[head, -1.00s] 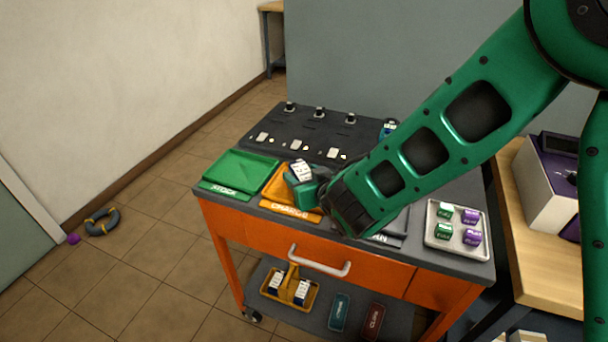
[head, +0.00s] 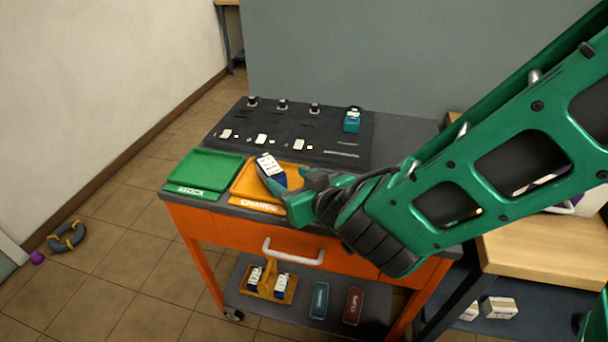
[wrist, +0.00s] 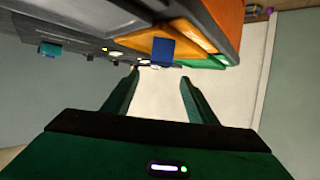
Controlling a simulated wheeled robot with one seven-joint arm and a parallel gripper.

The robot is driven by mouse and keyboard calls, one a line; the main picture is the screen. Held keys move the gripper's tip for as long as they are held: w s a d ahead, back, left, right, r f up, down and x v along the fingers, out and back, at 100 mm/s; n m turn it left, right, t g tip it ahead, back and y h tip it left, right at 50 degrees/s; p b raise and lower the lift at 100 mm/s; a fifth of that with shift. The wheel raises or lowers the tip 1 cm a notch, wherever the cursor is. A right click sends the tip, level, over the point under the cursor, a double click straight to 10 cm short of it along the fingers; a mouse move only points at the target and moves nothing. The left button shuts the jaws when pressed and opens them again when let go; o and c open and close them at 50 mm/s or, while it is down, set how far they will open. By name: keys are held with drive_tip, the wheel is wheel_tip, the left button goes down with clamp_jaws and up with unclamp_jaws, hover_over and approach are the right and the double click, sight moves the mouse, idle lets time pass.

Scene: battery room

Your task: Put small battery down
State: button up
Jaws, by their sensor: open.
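A small battery (head: 271,168) with a white label on top and dark blue sides is at the orange CHARGE tray (head: 244,188). In the wrist view its blue side (wrist: 163,50) shows in front of the orange tray (wrist: 191,35), just beyond the fingertips. My gripper (head: 296,193) is open beside the battery on its right. In the wrist view both fingers of my gripper (wrist: 159,78) are spread, with nothing visible between them. The battery's underside is hard to make out.
A green STOCK tray (head: 205,169) lies left of the orange one. A dark charging board (head: 228,122) at the back holds a teal battery (head: 351,120). My arm covers the cart's right side. Below, a shelf (head: 345,282) holds a yellow carrier (head: 268,284).

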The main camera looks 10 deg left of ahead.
drive_tip(key=shift+s, duration=0.1)
